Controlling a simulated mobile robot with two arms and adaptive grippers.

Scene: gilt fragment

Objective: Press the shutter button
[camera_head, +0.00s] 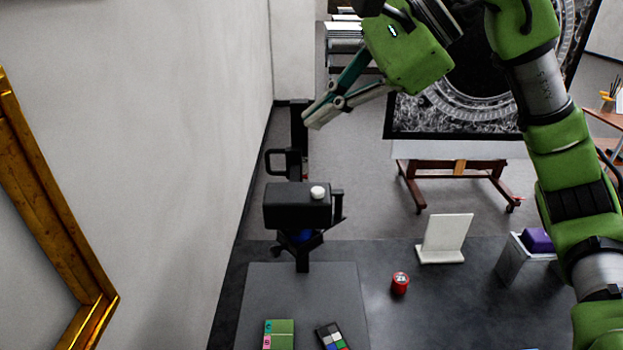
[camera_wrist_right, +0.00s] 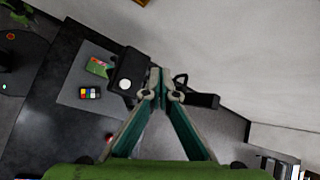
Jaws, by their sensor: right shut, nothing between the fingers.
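The black camera (camera_head: 285,207) stands on a mount at the back edge of the dark table. Its round white shutter button (camera_head: 318,192) is on top, toward the right. My right gripper (camera_head: 312,118) is shut and empty. In the head view it shows above and behind the camera, apart from it. In the right wrist view, the closed fingertips (camera_wrist_right: 160,73) appear beside the camera (camera_wrist_right: 133,68), with the white button (camera_wrist_right: 125,84) just left of them. My left gripper is not in view.
A grey mat (camera_head: 300,285) holds a green box (camera_head: 279,334) and a colour chart (camera_head: 331,336). A wall with a gold frame (camera_head: 95,320) is left.

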